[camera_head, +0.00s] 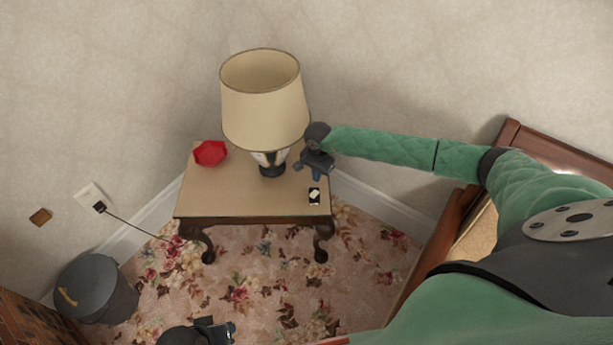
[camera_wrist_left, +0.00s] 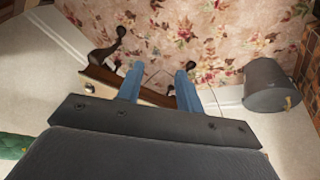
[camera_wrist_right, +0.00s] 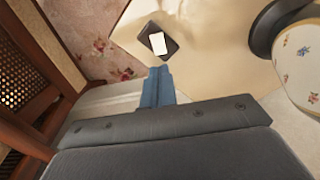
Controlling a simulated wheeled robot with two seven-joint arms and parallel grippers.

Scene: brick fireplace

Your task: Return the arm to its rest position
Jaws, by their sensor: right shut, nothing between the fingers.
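My right arm reaches in from the right in the head view. Its gripper (camera_head: 318,165) is beside the lamp, over the right side of the small table (camera_head: 235,202). In the right wrist view its blue fingers (camera_wrist_right: 158,72) are together with nothing between them. A small black item with a white top (camera_head: 314,196) lies on the table just in front of that gripper; it also shows in the right wrist view (camera_wrist_right: 173,48). My left gripper (camera_head: 228,328) is at the bottom edge of the head view, partly cut off. In the left wrist view its blue fingers (camera_wrist_left: 158,72) are apart and empty.
A table lamp (camera_head: 262,105) with a cream shade stands close left of my right gripper. A red object (camera_head: 210,152) lies on the table's left. A grey bin (camera_head: 95,290) stands lower left. A wall socket (camera_head: 90,196) has a cord. Brown wooden furniture (camera_head: 555,150) stands right, near my right arm.

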